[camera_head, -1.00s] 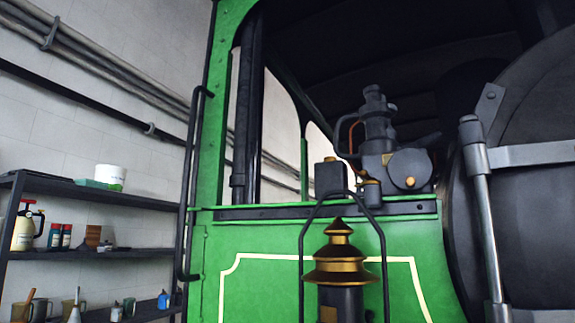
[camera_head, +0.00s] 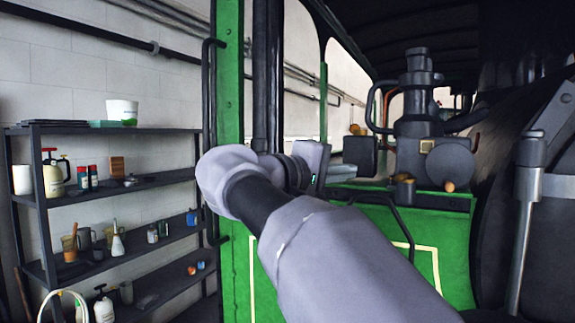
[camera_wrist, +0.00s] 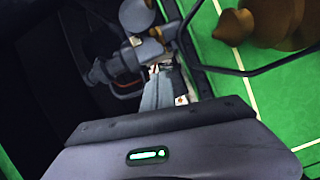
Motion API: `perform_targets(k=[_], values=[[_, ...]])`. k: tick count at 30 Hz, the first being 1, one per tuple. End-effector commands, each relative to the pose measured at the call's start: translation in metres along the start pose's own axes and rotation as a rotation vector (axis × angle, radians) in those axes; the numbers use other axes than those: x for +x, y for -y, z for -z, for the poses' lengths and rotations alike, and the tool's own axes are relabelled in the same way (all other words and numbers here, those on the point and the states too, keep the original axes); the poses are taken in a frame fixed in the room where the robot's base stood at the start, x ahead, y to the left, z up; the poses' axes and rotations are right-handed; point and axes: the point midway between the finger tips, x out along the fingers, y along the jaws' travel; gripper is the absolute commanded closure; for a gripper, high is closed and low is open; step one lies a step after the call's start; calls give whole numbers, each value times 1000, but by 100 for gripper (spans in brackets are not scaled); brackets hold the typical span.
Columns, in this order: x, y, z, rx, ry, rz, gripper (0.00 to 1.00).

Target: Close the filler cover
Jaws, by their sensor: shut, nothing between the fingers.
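In the wrist view my gripper's shut fingers (camera_wrist: 158,72) hold nothing and point toward dark fittings. Right of the box stands a dark grey pump-like fitting (camera_head: 415,105) with a round cover (camera_head: 453,163) and a brass knob. I cannot tell which part is the filler cover, or whether my fingertips touch anything.
The green cab side (camera_head: 458,255) with its black sill lies below. A dark bent rail and a brass lamp top (camera_wrist: 262,22) are close by in the wrist view. A grey rod (camera_head: 526,215) stands at right. A shelf (camera_head: 40,200) with cans and bottles is at left.

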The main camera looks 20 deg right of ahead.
Motion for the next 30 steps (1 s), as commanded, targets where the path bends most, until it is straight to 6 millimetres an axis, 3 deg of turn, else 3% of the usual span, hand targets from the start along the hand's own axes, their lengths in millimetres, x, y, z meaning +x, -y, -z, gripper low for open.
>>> perform_targets(k=[11,18,30], values=[[83,-1,-1,0,3,2,100],[88,0,-35,3,0,2,100],[89,1,-40,2,-2,3,100]])
